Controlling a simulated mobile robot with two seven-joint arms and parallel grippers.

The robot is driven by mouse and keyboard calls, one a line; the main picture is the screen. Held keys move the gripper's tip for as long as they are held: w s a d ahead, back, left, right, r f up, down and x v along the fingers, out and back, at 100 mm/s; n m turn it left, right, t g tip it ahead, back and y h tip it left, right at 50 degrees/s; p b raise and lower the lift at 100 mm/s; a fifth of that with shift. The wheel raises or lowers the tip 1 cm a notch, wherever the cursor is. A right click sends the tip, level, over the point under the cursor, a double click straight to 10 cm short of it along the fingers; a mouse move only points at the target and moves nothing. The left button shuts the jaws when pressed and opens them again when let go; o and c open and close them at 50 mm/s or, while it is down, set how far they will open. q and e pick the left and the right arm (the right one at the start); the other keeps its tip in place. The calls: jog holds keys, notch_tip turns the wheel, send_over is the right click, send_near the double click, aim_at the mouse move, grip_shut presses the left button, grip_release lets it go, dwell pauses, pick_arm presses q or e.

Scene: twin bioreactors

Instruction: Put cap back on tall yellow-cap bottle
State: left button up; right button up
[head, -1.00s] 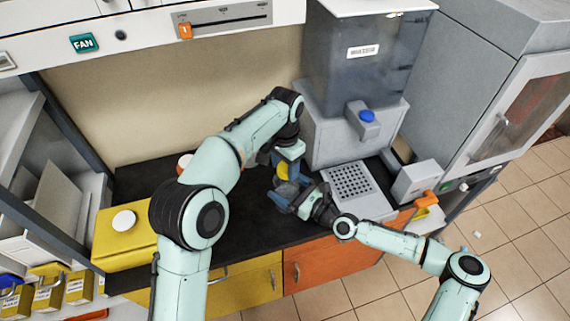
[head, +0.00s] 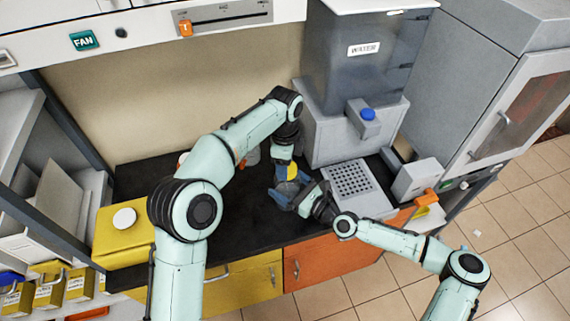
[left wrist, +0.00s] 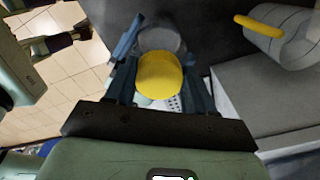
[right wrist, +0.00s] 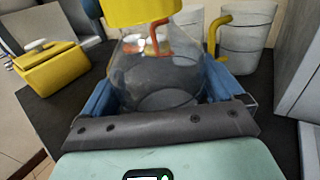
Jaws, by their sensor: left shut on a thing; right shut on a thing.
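The yellow cap (head: 293,171) is between the fingers of my left gripper (head: 286,172), which is shut on it. The left wrist view shows the cap (left wrist: 160,75) between both blue fingers. My right gripper (right wrist: 160,95) is shut on the clear bottle (right wrist: 150,72) and holds it upright over the black bench. The cap also shows in the right wrist view (right wrist: 138,12), directly above the bottle's top. I cannot tell whether the cap sits on the bottle's neck or just over it; the rim is unclear.
Two vessels with an orange handle and a yellow handle (right wrist: 216,32) stand behind the bottle. The grey water dispenser (head: 352,124) and its perforated tray (head: 372,203) are to the right. A yellow container (head: 112,250) with a white cap stands at the bench's left end.

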pick_arm(q)
jog(key=m, duration=0.7)
jog(key=shift+w+d, duration=0.15)
jog(key=shift+w, duration=0.05)
jog(key=m, duration=0.4)
jog(key=shift+d+m, duration=0.1)
jog(key=shift+m, duration=0.3)
jog(key=m, duration=0.4)
jog(key=shift+d+m, duration=0.15)
jog(key=shift+m, duration=0.15)
jog(key=m, duration=0.5)
jog(key=shift+d, duration=0.1)
jog(key=o, duration=1.1)
